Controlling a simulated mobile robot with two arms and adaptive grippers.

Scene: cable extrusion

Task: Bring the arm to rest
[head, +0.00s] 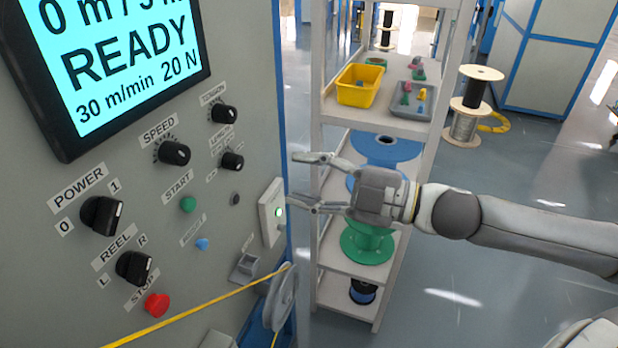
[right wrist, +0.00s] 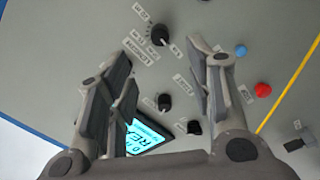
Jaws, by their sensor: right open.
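My right gripper (head: 305,182) is open and empty in the head view. Its arm comes in from the right, and its fingers point left toward the edge of the grey control panel (head: 232,60). My left gripper is not in view.
The panel carries a READY screen (head: 120,62), several black knobs, a green START button (head: 188,204) and a red STOP button (head: 157,305). A yellow cable (head: 200,308) runs over a grey pulley (head: 281,297). Behind my gripper stands a shelf (head: 385,126) with a yellow bin (head: 359,86) and spools.

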